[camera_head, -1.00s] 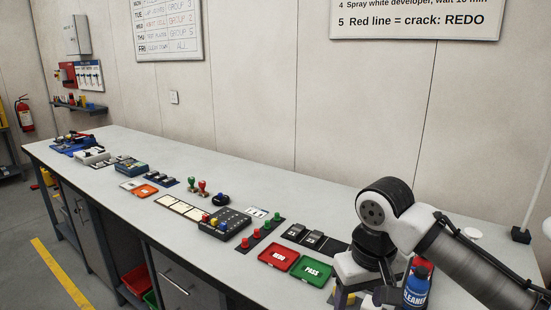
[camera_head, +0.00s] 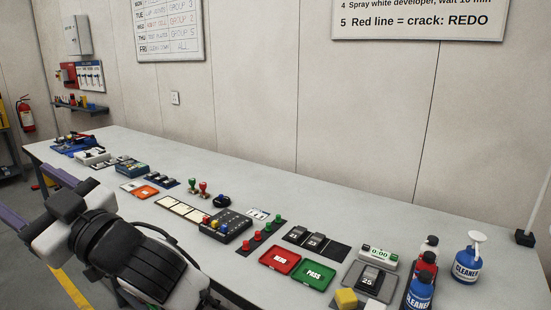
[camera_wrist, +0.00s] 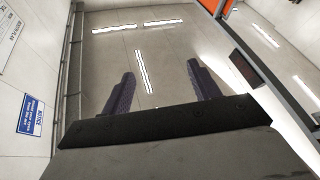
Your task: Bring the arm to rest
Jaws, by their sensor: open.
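My gripper shows in the wrist view (camera_wrist: 160,90) with its two dark purple fingers wide apart and nothing between them. In the head view the gripper (camera_head: 48,198) is at the left, in front of the bench's front edge, its fingers pointing to the left. My folded arm fills the lower left of the head view and hides part of the bench front. The wrist camera looks away from the bench, toward the room's walls and strip lights.
The long grey bench (camera_head: 340,222) carries a red REDO tray (camera_head: 280,260), a green PASS tray (camera_head: 314,275), a timer (camera_head: 378,255), a yellow block (camera_head: 346,298) and cleaner bottles (camera_head: 467,262). A fire extinguisher (camera_head: 25,114) hangs at the far left wall.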

